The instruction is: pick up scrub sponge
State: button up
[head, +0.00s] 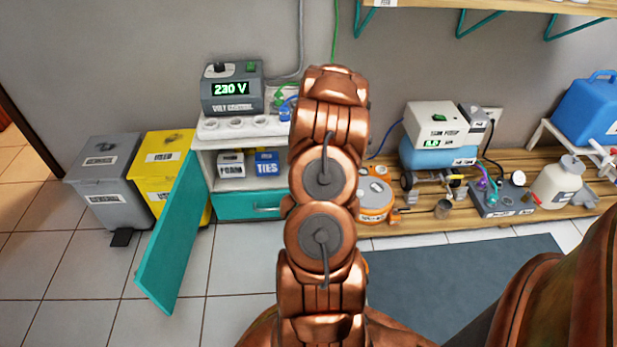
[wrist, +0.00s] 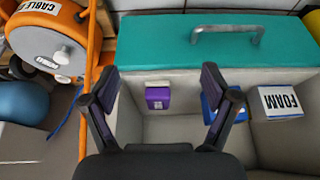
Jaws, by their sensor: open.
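A small purple block with a pale label (wrist: 157,97), which looks like the scrub sponge, sits inside the pale open cabinet compartment in the wrist view, against its wall. A whitish strip shows at its upper edge. My gripper (wrist: 161,82) is open and empty. Its two dark fingers are spread to the left and right of the block in the picture, apart from it; the distance in depth is hard to judge. In the head view my copper arm hides the gripper, and I cannot see the purple block there.
The FOAM box (head: 231,163) and blue TIES box (head: 267,163) stand in the cabinet. Its teal drawer (head: 250,207) is below them, and the teal door (head: 172,235) stands open. An orange cable reel (head: 374,196) stands beside the cabinet.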

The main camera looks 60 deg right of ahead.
jog(key=shift+w+d+f+b, duration=0.15)
jog(key=shift+w+d+b, duration=0.45)
jog(key=shift+w+d, duration=0.8)
jog(key=shift+w+d+f+b, duration=0.15)
jog(key=shift+w+d+b, duration=0.6)
jog(key=shift+d, duration=1.2)
jog(key=shift+w+d+f+b, duration=0.15)
jog(key=shift+w+d+b, duration=0.3)
jog(key=shift+w+d, duration=1.05)
jog(key=shift+s+b+x, duration=0.2)
jog(key=shift+b+x, duration=0.7)
jog(key=shift+x, duration=1.65)
jog(key=shift+d+r, duration=0.1)
jog(key=shift+d, duration=0.05)
jog(key=shift+c, duration=0.4)
jog(key=c, duration=1.2)
